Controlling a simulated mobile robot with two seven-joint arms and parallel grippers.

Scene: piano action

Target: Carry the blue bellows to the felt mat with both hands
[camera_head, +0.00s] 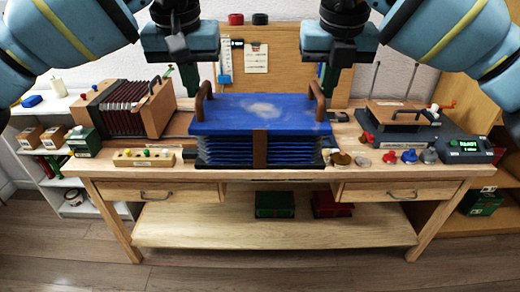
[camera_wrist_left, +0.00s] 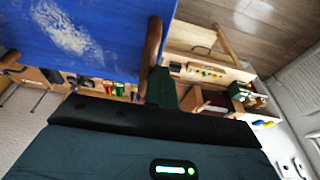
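The blue bellows (camera_head: 262,112) sits at the middle of the workbench, with a pale worn patch on top, dark blue folds and a brown strap in front. It has a brown handle at each end, left (camera_head: 204,97) and right (camera_head: 318,99). My left gripper (camera_head: 189,80) is by the left handle and my right gripper (camera_head: 328,79) is by the right handle. In the left wrist view, a dark green finger is close to a handle (camera_wrist_left: 153,45) beside the blue top (camera_wrist_left: 90,35). Whether either gripper touches or encloses its handle is unclear. I cannot pick out the felt mat for certain.
A dark red bellows with wooden ends (camera_head: 130,106) stands left on the workbench (camera_head: 130,168). A strip with coloured knobs (camera_head: 144,158) lies in front of it. Small discs and knobs (camera_head: 409,156) and a box with a green READY display (camera_head: 463,149) are on the right.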

